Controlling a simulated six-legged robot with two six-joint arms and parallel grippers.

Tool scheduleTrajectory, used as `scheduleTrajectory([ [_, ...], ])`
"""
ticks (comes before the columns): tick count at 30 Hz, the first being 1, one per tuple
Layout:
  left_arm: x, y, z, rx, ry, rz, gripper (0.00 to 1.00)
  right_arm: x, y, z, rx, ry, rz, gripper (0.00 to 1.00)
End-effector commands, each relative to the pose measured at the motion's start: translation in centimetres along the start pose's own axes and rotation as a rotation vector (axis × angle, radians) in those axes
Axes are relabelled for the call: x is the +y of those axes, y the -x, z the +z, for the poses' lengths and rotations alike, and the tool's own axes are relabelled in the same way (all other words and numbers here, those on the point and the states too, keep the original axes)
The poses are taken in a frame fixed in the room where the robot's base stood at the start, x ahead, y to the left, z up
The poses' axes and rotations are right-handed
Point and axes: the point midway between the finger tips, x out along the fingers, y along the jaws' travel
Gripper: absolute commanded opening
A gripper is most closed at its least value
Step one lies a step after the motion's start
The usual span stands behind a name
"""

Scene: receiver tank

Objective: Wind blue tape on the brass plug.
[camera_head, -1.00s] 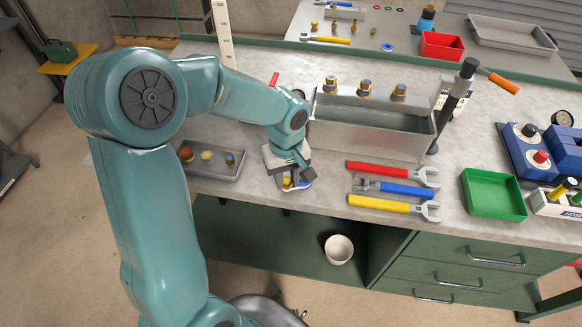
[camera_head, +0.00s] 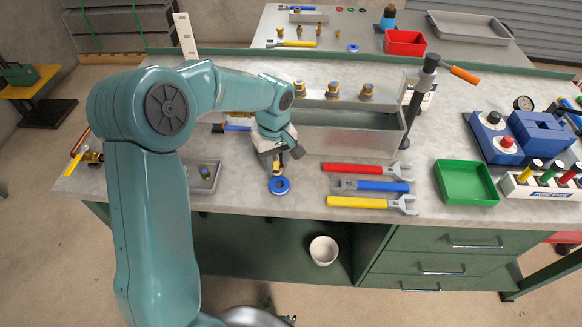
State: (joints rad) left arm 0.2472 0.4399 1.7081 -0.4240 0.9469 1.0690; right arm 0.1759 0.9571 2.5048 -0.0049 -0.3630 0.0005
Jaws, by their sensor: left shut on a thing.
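My left gripper (camera_head: 275,165) is low over the bench front, left of the wrenches. It is shut on a small brass-coloured piece, probably the brass plug (camera_head: 277,171), mostly hidden by the fingers. A blue tape roll (camera_head: 279,185) lies flat, just in front of the fingertips; I cannot tell whether the plug touches it. A grey tray (camera_head: 206,187) left of the gripper holds a dark plug with a blue top (camera_head: 205,172); my arm hides the tray's left part. My right gripper is not in view.
Red, blue and yellow wrenches (camera_head: 365,169) lie right of the gripper. Behind them stands a metal tank (camera_head: 350,140) with several brass fittings on its back ledge. A green tray (camera_head: 466,183) is farther right. The bench's front edge is close to the tape.

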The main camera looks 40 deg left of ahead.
Motion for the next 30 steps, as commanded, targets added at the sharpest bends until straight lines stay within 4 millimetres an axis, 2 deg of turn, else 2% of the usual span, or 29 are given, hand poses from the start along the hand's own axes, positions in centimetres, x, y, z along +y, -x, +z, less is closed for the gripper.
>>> scheduleTrajectory([
  [1,-1.1,-0.3,-0.2,0.001,0.003,0.001,0.0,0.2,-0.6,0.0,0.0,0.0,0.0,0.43],
  [5,-3.4,-0.4,0.3,0.001,0.001,0.001,0.0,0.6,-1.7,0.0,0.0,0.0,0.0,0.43],
  [11,-5.5,-0.4,3.5,0.001,-0.004,0.002,0.0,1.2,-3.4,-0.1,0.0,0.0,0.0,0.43],
  [12,-5.5,1.3,3.5,0.003,-0.002,0.003,0.0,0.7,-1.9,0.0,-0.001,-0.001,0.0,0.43],
  [13,-5.5,2.1,3.4,0.002,-0.002,0.002,0.0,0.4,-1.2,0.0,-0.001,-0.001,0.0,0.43],
  [18,-5.4,4.6,3.4,0.001,-0.002,0.001,0.0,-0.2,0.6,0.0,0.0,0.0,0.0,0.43],
  [24,-5.4,5.9,3.4,0.0,-0.002,0.0,0.0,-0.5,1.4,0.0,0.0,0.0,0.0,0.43],
  [30,-5.4,6.0,3.4,0.0,-0.002,0.0,0.0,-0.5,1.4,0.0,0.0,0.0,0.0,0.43],
])
